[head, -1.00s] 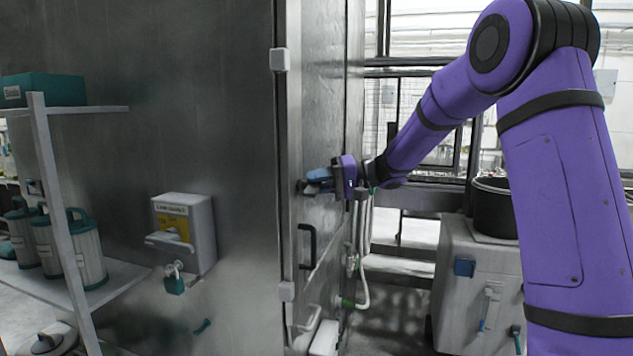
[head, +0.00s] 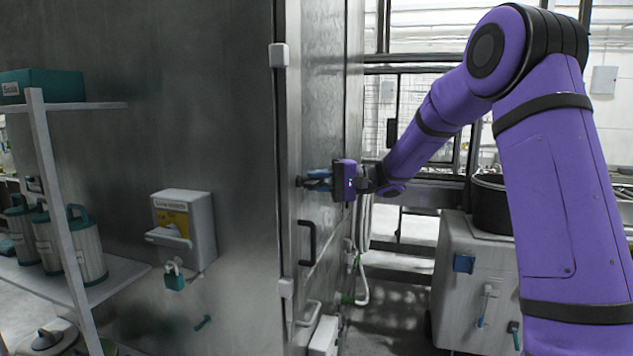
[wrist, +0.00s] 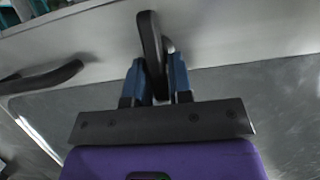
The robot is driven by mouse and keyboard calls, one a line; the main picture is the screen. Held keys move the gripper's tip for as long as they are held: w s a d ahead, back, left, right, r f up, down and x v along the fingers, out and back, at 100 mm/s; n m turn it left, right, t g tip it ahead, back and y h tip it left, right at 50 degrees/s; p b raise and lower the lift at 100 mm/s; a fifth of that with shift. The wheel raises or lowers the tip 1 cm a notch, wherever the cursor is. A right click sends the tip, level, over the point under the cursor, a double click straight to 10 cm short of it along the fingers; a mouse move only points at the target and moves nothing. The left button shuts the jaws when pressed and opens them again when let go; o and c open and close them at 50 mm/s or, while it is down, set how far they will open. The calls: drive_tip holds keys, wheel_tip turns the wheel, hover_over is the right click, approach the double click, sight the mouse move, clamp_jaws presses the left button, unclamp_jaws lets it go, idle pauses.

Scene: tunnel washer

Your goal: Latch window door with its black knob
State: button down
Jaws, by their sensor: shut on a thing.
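The window door (head: 322,110) is a tall grey metal panel, seen at a steep angle in the head view, and it looks flush with its frame. The black knob (wrist: 151,45) is a long, flat lever in the wrist view, standing roughly upright there. My gripper (wrist: 157,72) has its blue fingers on either side of the knob and is shut on it. In the head view my gripper (head: 316,180) reaches the door's edge from the right, and only a dark bit of the knob shows. The latch engagement is hidden.
A black pull handle (head: 307,243) sits below my gripper and also shows in the wrist view (wrist: 42,82). White brackets and a pale hose (head: 362,285) are lower down. A grey cabinet (head: 465,280) with a black pot stands right. A lockout box (head: 184,225) is left.

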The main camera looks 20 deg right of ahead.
drive_tip(key=c, duration=1.2)
unclamp_jaws()
drive_tip(key=shift+o, duration=0.2)
drive_tip(key=shift+d, duration=0.15)
drive_tip(key=v, duration=1)
drive_tip(key=shift+d, duration=0.3)
